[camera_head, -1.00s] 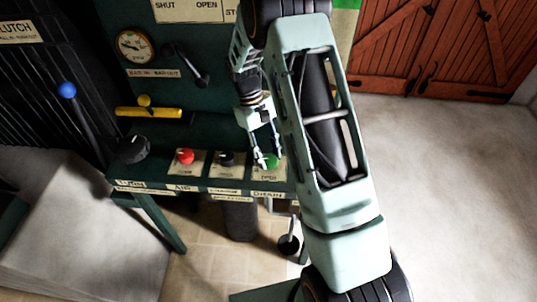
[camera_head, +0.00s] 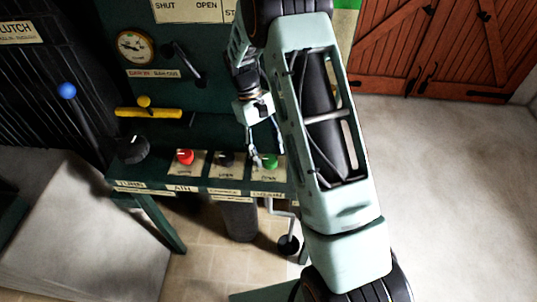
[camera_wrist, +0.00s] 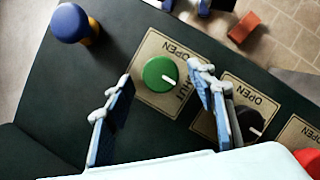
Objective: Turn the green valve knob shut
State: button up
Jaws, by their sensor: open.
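The green valve knob (camera_wrist: 160,73) is round with a white mark and sits on a cream plate lettered OPEN and SHUT in the wrist view. Its mark points right and slightly down, toward the SHUT lettering, which the right finger partly covers. In the head view the knob (camera_head: 270,160) is at the right end of the shelf's row of knobs. My gripper (camera_wrist: 161,74) is open, one finger to each side of the knob, with visible gaps. In the head view my gripper (camera_head: 264,157) is over that plate.
A black knob (camera_wrist: 249,122) sits close beside the right finger. A red knob (camera_head: 185,157) is further left. A blue-topped post (camera_wrist: 72,24) stands at the wrist view's upper left. A yellow-handled lever (camera_head: 148,112) and a gauge (camera_head: 135,48) are on the panel behind.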

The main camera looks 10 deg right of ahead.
jog(key=v, duration=0.6)
dwell(0.3)
